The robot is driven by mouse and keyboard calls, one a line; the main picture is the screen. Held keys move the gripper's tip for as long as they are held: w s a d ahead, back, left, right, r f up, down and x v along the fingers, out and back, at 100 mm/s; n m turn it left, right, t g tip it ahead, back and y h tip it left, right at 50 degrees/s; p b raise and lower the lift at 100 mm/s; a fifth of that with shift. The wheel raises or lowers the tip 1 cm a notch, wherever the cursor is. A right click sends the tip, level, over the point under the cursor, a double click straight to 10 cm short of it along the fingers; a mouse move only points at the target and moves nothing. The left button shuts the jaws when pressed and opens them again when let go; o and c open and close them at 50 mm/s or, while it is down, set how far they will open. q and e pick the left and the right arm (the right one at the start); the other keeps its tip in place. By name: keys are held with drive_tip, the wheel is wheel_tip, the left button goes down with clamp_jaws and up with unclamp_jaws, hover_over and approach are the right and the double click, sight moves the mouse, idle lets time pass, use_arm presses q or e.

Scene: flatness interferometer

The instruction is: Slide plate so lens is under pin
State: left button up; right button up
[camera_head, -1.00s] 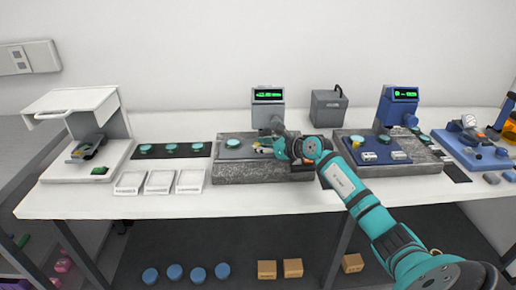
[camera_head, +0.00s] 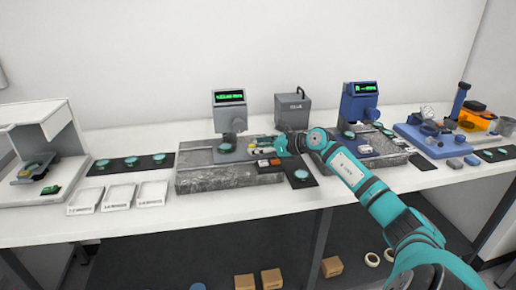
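A grey gauge (camera_head: 229,97) with a green display stands over a speckled granite block (camera_head: 225,182). A grey plate (camera_head: 200,157) lies on the block and carries a teal lens (camera_head: 226,148). The lens appears close below the gauge's pin, but I cannot tell whether it is exactly under it. My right gripper (camera_head: 281,146) is at the right part of this station, right of the lens, beside small white and orange blocks (camera_head: 268,163). Its fingers are too small to read. My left gripper is out of view.
White trays (camera_head: 118,196) and a dark strip with lenses (camera_head: 130,164) are at left. The front strip of the table (camera_head: 200,215) is clear.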

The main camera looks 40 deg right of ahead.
drive_tip(key=shift+a, duration=0.1)
drive_tip(key=v, duration=1.2)
drive_tip(key=shift+f, duration=0.1)
idle(0.5)
